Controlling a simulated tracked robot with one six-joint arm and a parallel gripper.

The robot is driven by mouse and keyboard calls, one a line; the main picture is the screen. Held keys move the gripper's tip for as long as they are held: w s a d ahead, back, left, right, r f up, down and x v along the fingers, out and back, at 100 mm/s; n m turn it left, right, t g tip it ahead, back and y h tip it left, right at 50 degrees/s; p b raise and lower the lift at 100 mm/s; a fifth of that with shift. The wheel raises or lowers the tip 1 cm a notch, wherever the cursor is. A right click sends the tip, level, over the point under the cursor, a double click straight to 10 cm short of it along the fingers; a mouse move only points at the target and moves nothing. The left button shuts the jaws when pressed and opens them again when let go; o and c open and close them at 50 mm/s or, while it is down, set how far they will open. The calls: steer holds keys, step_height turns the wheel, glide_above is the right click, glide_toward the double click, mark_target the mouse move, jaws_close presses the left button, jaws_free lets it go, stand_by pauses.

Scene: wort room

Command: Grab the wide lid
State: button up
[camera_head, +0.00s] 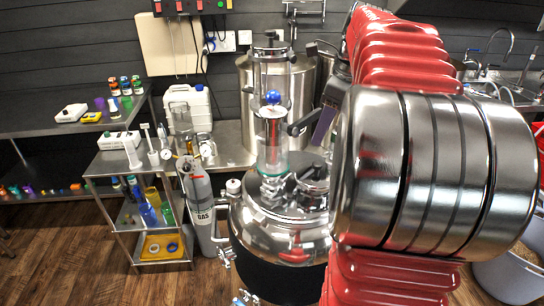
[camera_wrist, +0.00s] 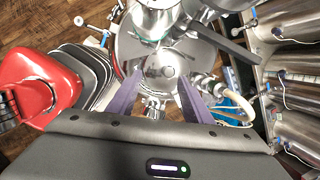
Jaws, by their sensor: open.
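A wide, round, shiny steel lid (camera_head: 258,232) tops the dark-bodied vessel in the middle of the head view. Clamps and a glass column stand on it. The lid also shows from above in the wrist view (camera_wrist: 130,48), partly covered by fittings. My gripper (camera_wrist: 160,75) is open, with its two purple fingers apart over the lid. I see nothing held, and cannot tell the height of the fingertips above the lid. In the head view one purple finger (camera_head: 323,126) shows; my arm hides the rest.
The glass column (camera_head: 272,140) with a blue ball rises close beside my gripper. A grey gas cylinder (camera_head: 199,205) stands left of the vessel. A steel shelf cart (camera_head: 118,162) is farther left. Steel tanks (camera_wrist: 285,85) line the right of the wrist view. Floor is clear at lower left.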

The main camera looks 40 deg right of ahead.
steer(key=d+m, duration=0.1)
steer(key=d, duration=0.1)
steer(key=s+d+m, duration=0.1)
steer(key=shift+d+m, duration=0.3)
steer(key=shift+d, duration=0.05)
glide_above(318, 163)
steer(key=s, duration=0.2)
step_height(318, 163, down, 8)
steer(key=shift+w+f, duration=0.1)
steer(key=shift+f, duration=0.05)
steer(key=shift+x, duration=2.6)
steer(key=shift+d, duration=0.1)
steer(key=shift+c, duration=0.5)
